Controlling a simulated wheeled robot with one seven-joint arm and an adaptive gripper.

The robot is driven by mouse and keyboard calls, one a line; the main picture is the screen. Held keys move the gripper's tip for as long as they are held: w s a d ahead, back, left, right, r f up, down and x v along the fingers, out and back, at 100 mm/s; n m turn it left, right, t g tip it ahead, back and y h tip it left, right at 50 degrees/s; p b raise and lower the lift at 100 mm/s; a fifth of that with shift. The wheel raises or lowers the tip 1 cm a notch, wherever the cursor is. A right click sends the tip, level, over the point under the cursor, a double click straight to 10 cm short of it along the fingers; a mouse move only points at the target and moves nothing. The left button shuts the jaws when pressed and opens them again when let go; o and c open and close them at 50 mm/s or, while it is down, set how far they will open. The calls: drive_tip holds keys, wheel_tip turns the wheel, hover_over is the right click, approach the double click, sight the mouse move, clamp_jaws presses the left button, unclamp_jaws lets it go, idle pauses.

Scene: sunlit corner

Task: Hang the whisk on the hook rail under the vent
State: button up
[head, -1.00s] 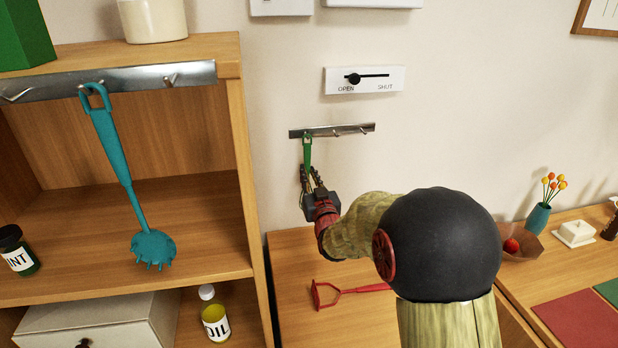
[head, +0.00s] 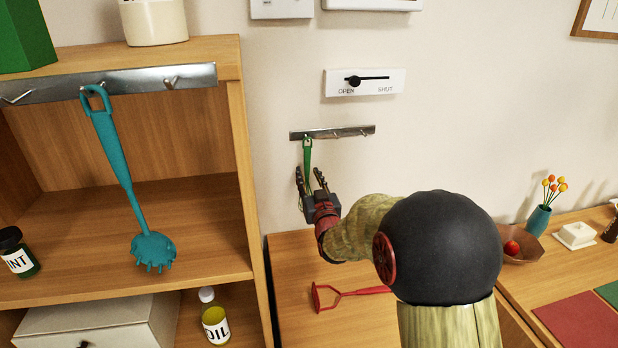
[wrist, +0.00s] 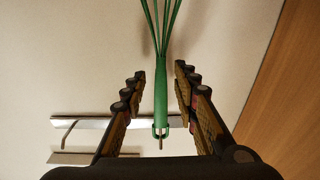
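The green whisk (head: 307,154) hangs by its handle loop at the left end of the small metal hook rail under the vent (head: 350,131). In the wrist view the whisk's handle (wrist: 161,90) stands between the two fingers, with clear gaps on both sides. Its loop sits at a hook of the rail (wrist: 80,122). My gripper (head: 311,175) is open around the whisk and does not touch it; it also shows open in the wrist view (wrist: 160,88). The whisk's lower part is mostly hidden behind my gripper in the head view.
The white vent panel with a slider (head: 364,81) is on the wall above the rail. A teal spaghetti server (head: 119,160) hangs from another rail (head: 50,87) on the wooden shelf at left. A red masher (head: 345,293) lies on the counter (head: 297,260) below.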

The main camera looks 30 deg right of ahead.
idle(0.3)
drive_tip(key=s+a+f+g+y, duration=0.1)
drive_tip(key=s+a+g, duration=0.3)
drive_tip(key=s, duration=0.9)
drive_tip(key=s+a+f+n+g+y, duration=0.1)
drive_tip(key=s+a+g, duration=0.3)
drive_tip(key=s+a, duration=0.5)
drive_tip(key=s+a+f+n+g+y, duration=0.1)
drive_tip(key=s+a, duration=0.6)
drive_tip(key=s, duration=1.1)
drive_tip(key=f+g+y, duration=0.1)
drive_tip(key=g+y, duration=0.1)
drive_tip(key=g, duration=0.1)
drive_tip(key=shift+s+g, duration=0.4)
